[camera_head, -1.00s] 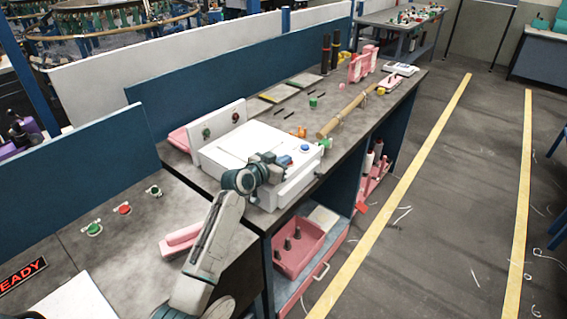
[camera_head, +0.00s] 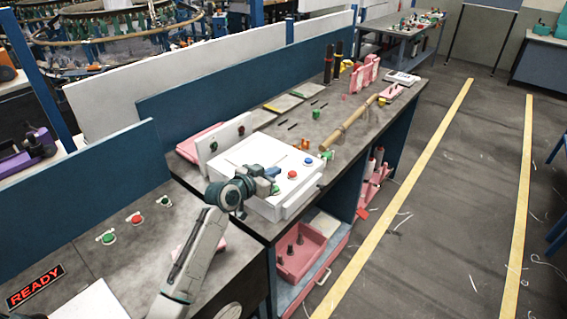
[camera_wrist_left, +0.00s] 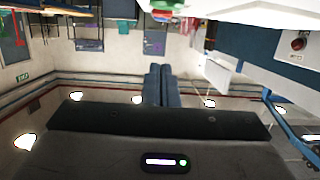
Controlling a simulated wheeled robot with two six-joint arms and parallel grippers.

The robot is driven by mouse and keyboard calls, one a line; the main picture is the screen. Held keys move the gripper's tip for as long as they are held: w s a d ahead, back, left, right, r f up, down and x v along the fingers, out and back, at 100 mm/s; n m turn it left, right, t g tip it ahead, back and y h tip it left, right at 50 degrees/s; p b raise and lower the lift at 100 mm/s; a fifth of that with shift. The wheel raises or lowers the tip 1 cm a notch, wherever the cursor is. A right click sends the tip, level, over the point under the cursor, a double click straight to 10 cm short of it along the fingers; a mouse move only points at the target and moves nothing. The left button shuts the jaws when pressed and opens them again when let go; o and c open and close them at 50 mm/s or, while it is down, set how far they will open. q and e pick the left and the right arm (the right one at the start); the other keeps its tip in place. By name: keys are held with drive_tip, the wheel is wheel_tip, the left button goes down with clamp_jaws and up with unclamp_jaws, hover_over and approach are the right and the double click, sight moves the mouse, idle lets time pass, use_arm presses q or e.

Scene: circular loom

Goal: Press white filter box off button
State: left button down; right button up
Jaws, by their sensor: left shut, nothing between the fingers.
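The white filter box (camera_head: 300,190) sits on the grey bench in the middle of the head view. Its top carries a blue button (camera_head: 307,160), a red button (camera_head: 292,174) and a green button (camera_head: 275,190) near its right side. My left gripper (camera_head: 276,172) is over the box top, just left of the red button; contact cannot be told. In the left wrist view its two fingers (camera_wrist_left: 161,86) lie together, shut and empty, with part of the white box (camera_wrist_left: 260,12) along the top edge. My right gripper is not in view.
An upright white panel (camera_head: 225,140) with red and green knobs stands behind the box. A wooden roller (camera_head: 348,124) lies farther along the bench. Red and green buttons line the nearer bench by the READY sign (camera_head: 35,287). The aisle floor at right is clear.

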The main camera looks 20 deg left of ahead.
use_arm(q)
drive_tip(key=shift+v, duration=0.95)
drive_tip(key=shift+s+a+r+p, duration=0.1)
drive_tip(key=shift+s+r+p, duration=0.1)
drive_tip(key=shift+s+p, duration=0.1)
